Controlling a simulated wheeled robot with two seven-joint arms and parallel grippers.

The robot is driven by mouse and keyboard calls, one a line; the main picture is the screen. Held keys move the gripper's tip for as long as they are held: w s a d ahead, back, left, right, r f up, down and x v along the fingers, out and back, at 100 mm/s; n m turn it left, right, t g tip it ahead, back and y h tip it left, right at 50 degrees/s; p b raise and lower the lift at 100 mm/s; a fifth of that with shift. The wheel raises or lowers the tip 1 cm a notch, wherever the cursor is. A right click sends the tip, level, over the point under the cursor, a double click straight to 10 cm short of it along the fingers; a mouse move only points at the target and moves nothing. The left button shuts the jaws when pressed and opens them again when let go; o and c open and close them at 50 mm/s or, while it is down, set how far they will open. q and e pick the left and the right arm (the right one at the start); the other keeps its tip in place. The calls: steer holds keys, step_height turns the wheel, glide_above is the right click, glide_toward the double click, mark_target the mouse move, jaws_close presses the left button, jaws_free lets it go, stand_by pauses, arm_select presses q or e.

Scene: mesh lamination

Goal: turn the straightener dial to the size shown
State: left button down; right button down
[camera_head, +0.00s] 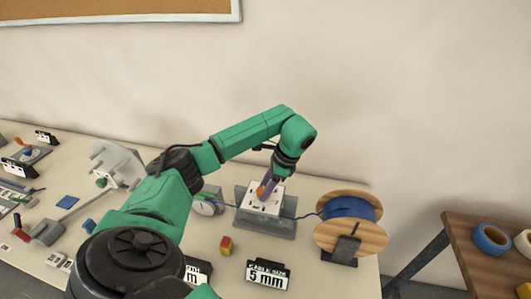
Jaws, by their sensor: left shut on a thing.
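The straightener (279,222) is a grey base with a white block, standing on the table in the middle. My left gripper (267,187) reaches down onto the top of its white block from above. It is shut on what appears to be the orange dial, which the fingers mostly hide, so its setting cannot be read. A black-framed card (267,274) in front reads "CABLE SIZE 5 mm". My right gripper is not in view.
A blue cable runs from the straightener to a wooden spool (351,234) on the right. A small red and yellow block (226,245) lies in front. My left arm hides part of the left table. Tape rolls (491,239) sit on a brown table at right.

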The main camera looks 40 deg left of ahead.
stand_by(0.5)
arm_select(q)
steer(key=shift+c, duration=1.5)
jaws_free()
steer(key=v, duration=1.4)
steer(key=shift+w+r+p, duration=0.15)
steer(key=shift+r+p, duration=0.05)
steer(key=shift+p, duration=0.25)
